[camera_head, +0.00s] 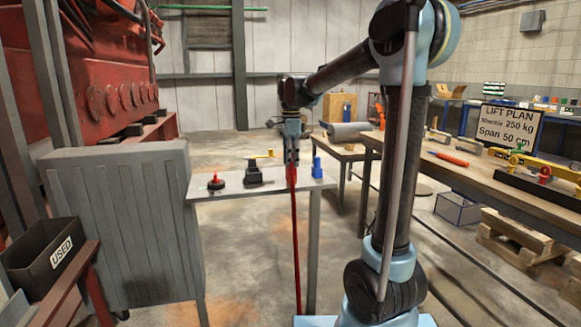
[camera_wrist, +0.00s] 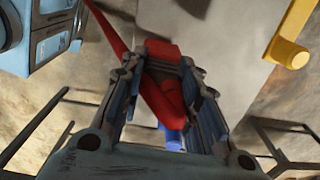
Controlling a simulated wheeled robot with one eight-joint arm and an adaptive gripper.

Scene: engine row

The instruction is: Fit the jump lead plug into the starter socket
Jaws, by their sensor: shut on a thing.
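My gripper (camera_head: 291,158) is shut on the red jump lead plug (camera_head: 292,174) above the front edge of a small grey bench. The plug's red lead (camera_head: 296,240) hangs down past that edge toward the floor. In the wrist view the plug (camera_wrist: 164,50) sits between my two fingers (camera_wrist: 163,78), and the lead runs off to the upper left. A black block with a yellow lever (camera_head: 254,172) stands on the bench to the left of my gripper. A blue upright piece (camera_head: 317,168) stands to the right. I cannot tell which piece holds the starter socket.
A red-topped black knob (camera_head: 216,182) sits at the left of the small bench (camera_head: 225,190). A ribbed grey cabinet (camera_head: 125,225) and a red engine (camera_head: 105,60) stand to the left. A long wooden workbench (camera_head: 480,180) with tools is at the right.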

